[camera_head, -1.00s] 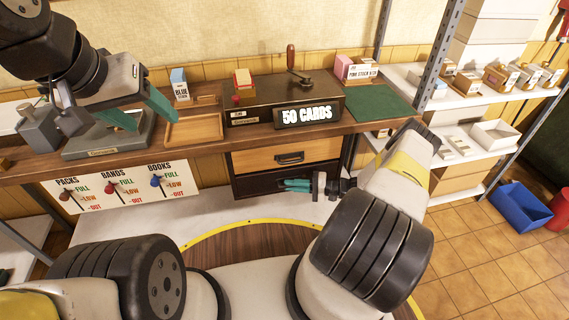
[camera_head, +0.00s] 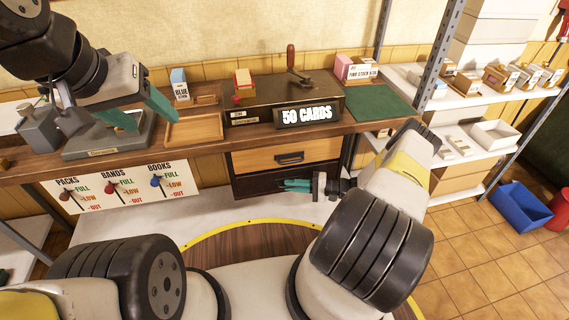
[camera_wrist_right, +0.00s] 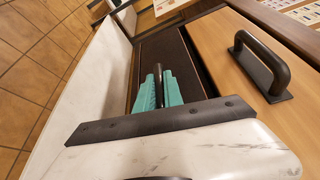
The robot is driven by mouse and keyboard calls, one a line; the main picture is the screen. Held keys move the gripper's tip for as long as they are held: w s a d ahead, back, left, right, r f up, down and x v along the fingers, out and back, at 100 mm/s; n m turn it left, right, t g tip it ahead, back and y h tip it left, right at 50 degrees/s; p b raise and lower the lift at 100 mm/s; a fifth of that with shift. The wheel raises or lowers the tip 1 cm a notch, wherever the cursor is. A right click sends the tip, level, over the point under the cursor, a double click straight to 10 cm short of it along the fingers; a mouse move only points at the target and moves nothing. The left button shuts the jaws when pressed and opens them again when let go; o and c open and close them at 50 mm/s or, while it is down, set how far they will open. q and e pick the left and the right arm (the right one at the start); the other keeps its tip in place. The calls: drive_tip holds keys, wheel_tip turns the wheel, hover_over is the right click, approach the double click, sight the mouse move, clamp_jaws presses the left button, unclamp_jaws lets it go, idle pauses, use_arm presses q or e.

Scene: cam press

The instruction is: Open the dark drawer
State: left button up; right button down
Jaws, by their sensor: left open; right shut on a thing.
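The dark drawer (camera_head: 252,186) sits under the bench, just below a light wooden drawer (camera_head: 245,160). Its dark front also shows in the right wrist view (camera_wrist_right: 182,55). My right gripper (camera_head: 290,185) is at the front of the dark drawer. In the right wrist view its teal fingers (camera_wrist_right: 158,90) are shut on the drawer's black bar handle (camera_wrist_right: 157,74), which is partly hidden between them. I see no clear gap at the drawer front. My left gripper (camera_head: 140,112) is open and empty above the left part of the bench.
The light drawer's handle (camera_head: 289,158) is close above my right gripper. A cam press (camera_head: 292,88) with a "50 CARDS" display stands on the bench above. A wooden tray (camera_head: 193,143) lies near my left gripper. A blue bin (camera_head: 522,205) stands on the floor at right.

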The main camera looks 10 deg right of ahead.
drive_tip(key=s, duration=1.7)
drive_tip(key=shift+d, duration=0.35)
drive_tip(key=c, duration=1.5)
unclamp_jaws()
drive_tip(key=v, duration=0.7)
drive_tip(key=shift+s+d, duration=0.2)
drive_tip(key=shift+d, duration=0.15)
